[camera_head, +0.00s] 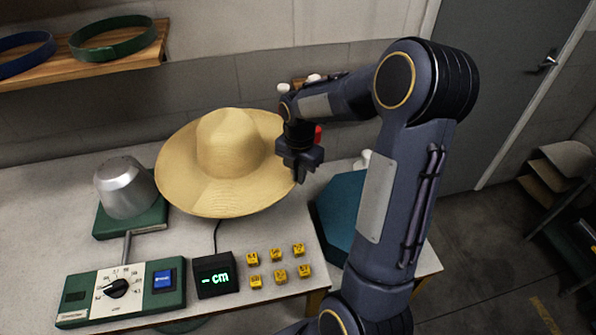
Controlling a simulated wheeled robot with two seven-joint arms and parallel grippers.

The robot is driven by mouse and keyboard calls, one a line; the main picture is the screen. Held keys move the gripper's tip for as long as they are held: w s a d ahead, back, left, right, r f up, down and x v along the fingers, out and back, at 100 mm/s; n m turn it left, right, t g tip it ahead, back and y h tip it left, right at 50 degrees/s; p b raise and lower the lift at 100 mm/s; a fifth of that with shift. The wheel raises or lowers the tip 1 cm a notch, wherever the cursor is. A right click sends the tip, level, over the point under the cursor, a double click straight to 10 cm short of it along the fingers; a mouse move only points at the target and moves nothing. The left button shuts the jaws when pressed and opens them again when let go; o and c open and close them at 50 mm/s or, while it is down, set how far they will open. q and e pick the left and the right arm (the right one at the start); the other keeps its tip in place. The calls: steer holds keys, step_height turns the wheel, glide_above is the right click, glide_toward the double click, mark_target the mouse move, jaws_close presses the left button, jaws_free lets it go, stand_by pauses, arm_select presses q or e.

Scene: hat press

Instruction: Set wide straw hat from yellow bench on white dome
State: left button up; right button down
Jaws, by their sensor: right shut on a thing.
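The wide straw hat (228,148) is at the centre of the head view, crown up and slightly tilted, over the light grey tabletop. My right gripper (298,172) is shut on the right edge of its brim. What lies under the hat is hidden, and I cannot tell if it touches anything below. A silvery metal dome (124,188) stands on a green base just left of the hat; the brim's left edge is close to it. No plainly white dome and no yellow bench are visible. My left gripper is not in view.
A green control box (121,292) with a dial, a display reading "- cm" (215,274) and several yellow blocks (276,255) are along the front. A teal panel (341,215) is right of the hat. A wooden shelf (90,57) with bands hangs at upper left.

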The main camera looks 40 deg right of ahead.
steer(key=shift+f+b, duration=4.25)
steer(key=shift+f, duration=1.55)
steer(key=c, duration=1.5)
jaws_free()
